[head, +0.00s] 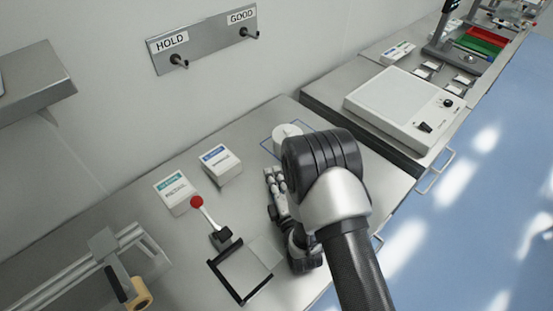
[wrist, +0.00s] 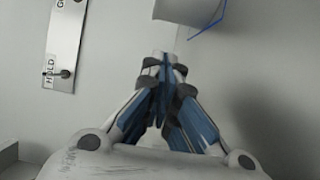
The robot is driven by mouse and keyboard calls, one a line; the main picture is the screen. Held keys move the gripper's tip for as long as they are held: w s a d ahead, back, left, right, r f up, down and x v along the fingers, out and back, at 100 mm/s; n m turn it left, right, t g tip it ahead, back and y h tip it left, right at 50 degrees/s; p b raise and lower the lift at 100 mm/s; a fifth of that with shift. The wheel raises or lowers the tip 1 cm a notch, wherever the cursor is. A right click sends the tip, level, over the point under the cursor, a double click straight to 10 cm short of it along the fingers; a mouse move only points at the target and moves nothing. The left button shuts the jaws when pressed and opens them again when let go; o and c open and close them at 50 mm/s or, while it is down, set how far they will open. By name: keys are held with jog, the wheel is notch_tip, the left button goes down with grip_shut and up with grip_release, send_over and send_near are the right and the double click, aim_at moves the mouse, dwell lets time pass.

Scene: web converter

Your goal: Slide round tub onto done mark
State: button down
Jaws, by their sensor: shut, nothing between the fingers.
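The white round tub (head: 285,133) stands upright at the back of the steel bench, partly hidden by my arm. A thin blue outline (head: 264,141) on the bench shows around it; I cannot read any label, and my arm hides part of it. My gripper (head: 269,171) is shut and empty, low over the bench on the near side of the tub. In the wrist view its fingertips (wrist: 162,57) meet just short of the tub; contact cannot be told.
Two labelled boxes, one green-topped (head: 173,190) and one blue-topped (head: 221,165), stand left of my gripper. A red-knobbed lever (head: 207,215) and a black-edged frame (head: 225,279) are nearer. A sign plate with hooks (head: 203,42) hangs on the wall.

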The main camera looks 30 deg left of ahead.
jog(key=x, duration=0.3)
jog(key=shift+w+a, duration=0.25)
jog(key=shift+a, duration=0.05)
jog(key=w, duration=0.1)
jog(key=w+b, duration=0.1)
jog(key=shift+w+d, duration=0.2)
jog(key=shift+w, duration=0.7)
jog(key=w+b, duration=0.3)
jog(key=w, duration=0.2)
jog(key=shift+f+b, duration=0.15)
jog(key=shift+b, duration=0.25)
jog(key=shift+w, duration=0.25)
